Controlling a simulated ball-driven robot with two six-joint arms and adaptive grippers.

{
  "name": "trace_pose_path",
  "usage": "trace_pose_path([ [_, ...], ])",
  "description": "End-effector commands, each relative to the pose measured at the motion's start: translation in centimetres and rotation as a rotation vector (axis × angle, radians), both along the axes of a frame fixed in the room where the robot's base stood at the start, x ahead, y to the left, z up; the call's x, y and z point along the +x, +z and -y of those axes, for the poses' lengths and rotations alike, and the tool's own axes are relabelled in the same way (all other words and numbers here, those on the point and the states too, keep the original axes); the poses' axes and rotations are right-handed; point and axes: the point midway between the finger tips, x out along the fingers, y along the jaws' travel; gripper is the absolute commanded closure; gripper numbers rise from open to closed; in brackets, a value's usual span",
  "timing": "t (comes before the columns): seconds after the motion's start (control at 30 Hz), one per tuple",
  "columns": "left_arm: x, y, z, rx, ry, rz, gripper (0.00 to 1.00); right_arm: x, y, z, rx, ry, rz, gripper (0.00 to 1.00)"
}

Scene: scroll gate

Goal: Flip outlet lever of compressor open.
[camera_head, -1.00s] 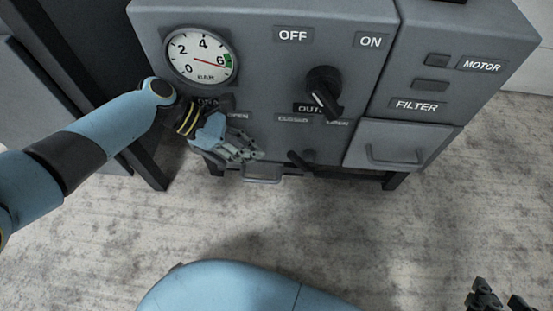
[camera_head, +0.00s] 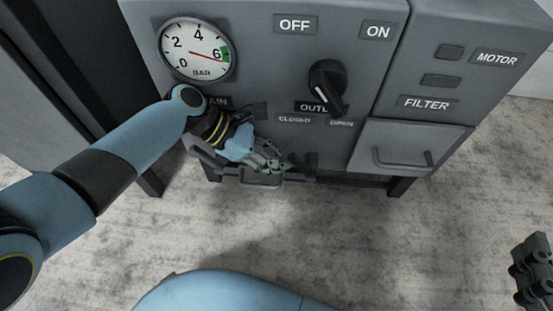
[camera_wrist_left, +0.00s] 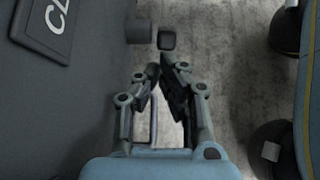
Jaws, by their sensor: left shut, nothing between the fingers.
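The grey compressor (camera_head: 260,60) fills the top of the head view. Its small dark outlet lever (camera_head: 308,162) sits below the partly hidden OUTLET label (camera_head: 314,107) and its CLOSED and OPEN marks. My left gripper (camera_head: 286,165) is shut and empty, its fingertips just left of the lever. In the left wrist view, the lever end (camera_wrist_left: 167,40) and its pivot (camera_wrist_left: 140,32) lie just beyond the fingertips (camera_wrist_left: 160,70). I cannot tell whether they touch. My right gripper (camera_head: 531,270) shows partly at the right edge; its opening is unclear.
A black knob (camera_head: 327,82) sits above the OUTLET label, and a round pressure gauge (camera_head: 197,50) is at upper left. A drawer with a handle (camera_head: 403,158) is on the right. The floor in front is clear.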

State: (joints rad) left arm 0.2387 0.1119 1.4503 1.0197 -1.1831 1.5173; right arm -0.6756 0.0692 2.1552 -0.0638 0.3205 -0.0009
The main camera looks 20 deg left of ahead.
Motion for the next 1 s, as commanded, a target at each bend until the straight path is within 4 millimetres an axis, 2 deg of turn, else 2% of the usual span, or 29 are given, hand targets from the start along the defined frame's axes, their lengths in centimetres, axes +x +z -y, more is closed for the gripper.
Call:
trace_pose_path([
  [0.27,0.0,0.0,0.0,0.001,0.0,0.0,1.0,0.0,0.1,0.0,0.0,0.0,-0.002,0.58],
  [0.37,0.1,0.3,0.0,0.01,0.0,0.0,1.0,0.0,-0.4,0.2,-0.002,-0.007,-0.053,0.58],
  [0.57,0.4,0.9,0.2,0.047,0.002,-0.009,1.0,-0.6,-2.1,0.7,-0.007,-0.033,-0.264,0.58],
  [0.77,0.4,1.2,0.3,0.091,0.003,-0.021,1.0,-2.2,-3.6,1.1,-0.011,-0.054,-0.495,0.58],
  [1.0,0.5,1.6,0.6,0.143,0.002,-0.038,1.0,-4.1,-3.3,1.4,-0.018,-0.068,-0.738,0.58],
])
